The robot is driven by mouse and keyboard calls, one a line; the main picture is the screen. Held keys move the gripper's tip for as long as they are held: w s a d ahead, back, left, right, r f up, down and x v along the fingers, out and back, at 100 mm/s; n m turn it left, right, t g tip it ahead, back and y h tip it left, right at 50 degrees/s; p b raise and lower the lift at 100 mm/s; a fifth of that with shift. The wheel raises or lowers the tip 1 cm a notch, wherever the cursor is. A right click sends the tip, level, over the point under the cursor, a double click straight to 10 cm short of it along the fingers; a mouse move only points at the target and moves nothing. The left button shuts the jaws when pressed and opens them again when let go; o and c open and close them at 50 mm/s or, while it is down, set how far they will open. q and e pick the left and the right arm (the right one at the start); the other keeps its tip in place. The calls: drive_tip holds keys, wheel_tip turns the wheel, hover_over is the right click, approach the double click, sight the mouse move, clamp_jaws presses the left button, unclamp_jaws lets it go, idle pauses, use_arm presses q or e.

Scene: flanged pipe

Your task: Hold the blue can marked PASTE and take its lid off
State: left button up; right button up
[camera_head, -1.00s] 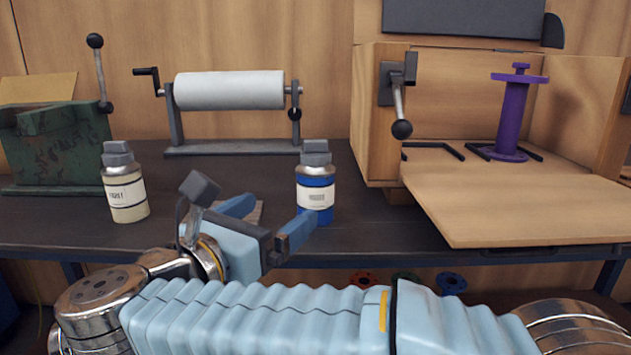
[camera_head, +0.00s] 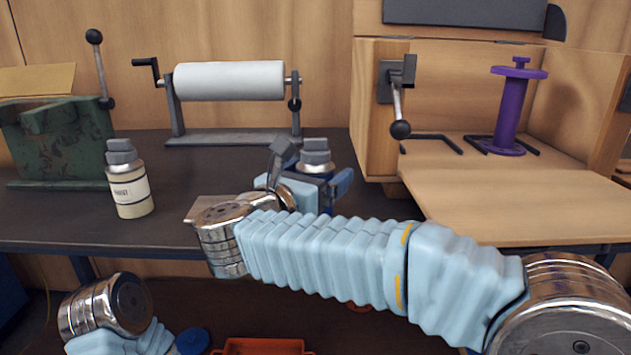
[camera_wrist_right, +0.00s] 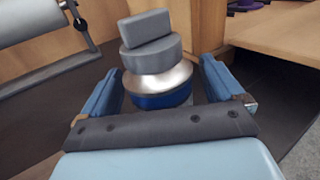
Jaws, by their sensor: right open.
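The blue can (camera_head: 326,187) stands on the dark bench, with a grey stepped lid (camera_head: 316,152) on top. Its label is hidden now behind my right gripper. My right gripper (camera_head: 318,184) is at the can with its jaws open. In the right wrist view the can's blue body (camera_wrist_right: 166,99) and silver shoulder lie between the two spread fingers (camera_wrist_right: 160,88), below the grey lid (camera_wrist_right: 150,45). I see a gap on the right finger's side; contact on the left is unclear. My left gripper is out of view.
A cream can (camera_head: 132,192) with a grey lid stands to the left. Behind are a white roll on a stand (camera_head: 230,80) and a green metal block (camera_head: 55,145). A wooden cabinet (camera_head: 375,110) with a purple spool (camera_head: 510,110) and lowered flap (camera_head: 510,205) is at right.

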sight(307, 160)
drive_tip(key=c, duration=1.3)
drive_tip(key=shift+r, duration=0.1)
wheel_tip(307, 160, up, 3)
drive_tip(key=shift+r, duration=0.2)
drive_tip(key=s+r+b, duration=0.2)
drive_tip(key=s+r, duration=0.7)
drive_tip(key=s, duration=0.5)
drive_tip(key=shift+r, duration=0.25)
